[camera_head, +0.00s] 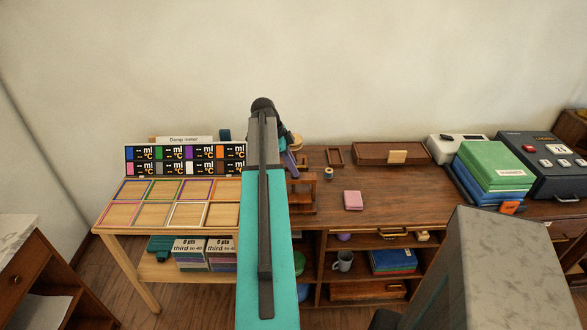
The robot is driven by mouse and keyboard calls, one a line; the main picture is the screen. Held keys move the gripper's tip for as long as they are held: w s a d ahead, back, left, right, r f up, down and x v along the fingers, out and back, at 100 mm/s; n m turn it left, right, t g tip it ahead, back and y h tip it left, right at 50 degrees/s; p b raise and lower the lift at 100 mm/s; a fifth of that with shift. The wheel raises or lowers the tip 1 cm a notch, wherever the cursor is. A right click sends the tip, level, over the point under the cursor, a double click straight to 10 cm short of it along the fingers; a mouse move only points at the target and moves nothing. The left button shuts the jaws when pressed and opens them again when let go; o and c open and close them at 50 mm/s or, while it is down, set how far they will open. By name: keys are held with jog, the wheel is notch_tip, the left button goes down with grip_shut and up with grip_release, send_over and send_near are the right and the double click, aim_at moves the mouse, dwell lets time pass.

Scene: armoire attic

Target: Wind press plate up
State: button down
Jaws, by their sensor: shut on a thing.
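A small wooden press (306,191) stands on the brown desk, just right of my teal arm. Its left part is hidden by the arm, and I cannot make out its plate or how high the plate sits. My gripper (292,168) shows only in part, as dark and purple pieces beside the arm, reaching down to the top of the press. It is shut on what seems to be the press handle; the grip itself is mostly hidden.
The brown desk (395,206) holds a pink block (353,200), a spool (328,173), a wooden tray (378,154) and green folders (494,165). A light table (112,214) with coloured frames stands left.

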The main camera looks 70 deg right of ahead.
jog(key=n+h+b, duration=0.1)
jog(key=n, duration=0.2)
jog(key=shift+a+n+t, duration=0.1)
jog(key=shift+n+t, duration=0.3)
jog(key=shift+n+t+h, duration=0.4)
jog(key=shift+n, duration=0.7)
jog(key=c, duration=1.8)
grip_release()
jog(key=shift+o, duration=0.2)
jog(key=shift+r, duration=0.1)
jog(key=b+v, duration=0.2)
jog(key=v, duration=1.1)
jog(key=shift+r, duration=0.25)
jog(key=shift+w, duration=0.1)
